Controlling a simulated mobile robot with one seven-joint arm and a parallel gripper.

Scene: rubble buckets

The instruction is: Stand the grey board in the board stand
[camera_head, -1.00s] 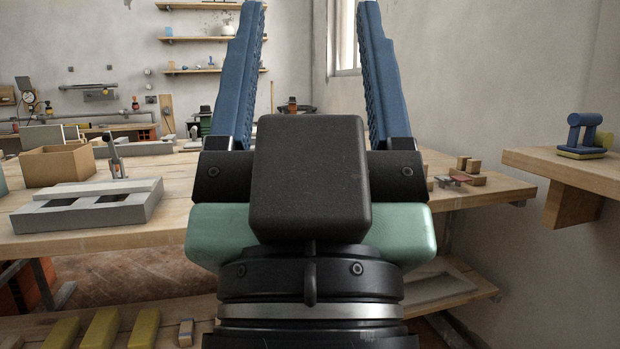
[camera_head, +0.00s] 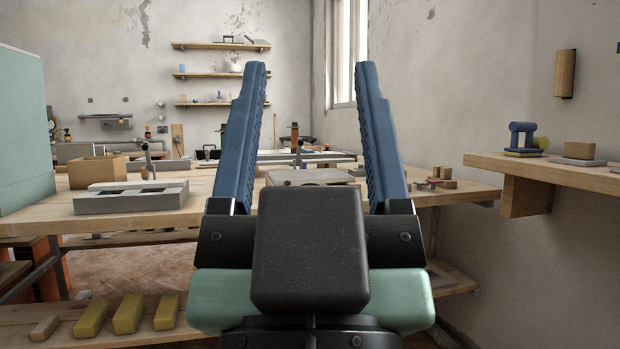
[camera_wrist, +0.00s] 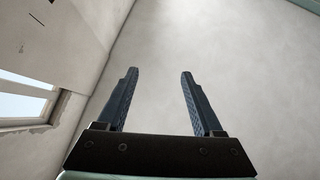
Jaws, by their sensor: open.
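My gripper (camera_head: 311,68) is open and empty, its two blue fingers pointing up in front of the workbench (camera_head: 120,222). In the wrist view my gripper (camera_wrist: 160,72) has only bare wall between and beyond its fingers. A flat grey slab (camera_head: 300,177) lies on the bench, partly hidden behind my gripper; it may be the grey board. A grey block with two openings (camera_head: 100,206) sits on the bench at the left, with a lighter strip along its top. I cannot tell for sure which thing is the board stand.
A cardboard-coloured box (camera_head: 97,170) stands on the bench at the left. Small wooden blocks (camera_head: 440,174) lie at its right end. A wall shelf (camera_head: 540,170) at the right holds a blue object (camera_head: 521,136). Yellow blocks (camera_head: 130,314) lie on the low shelf. A large pale green surface (camera_head: 25,130) fills the left edge.

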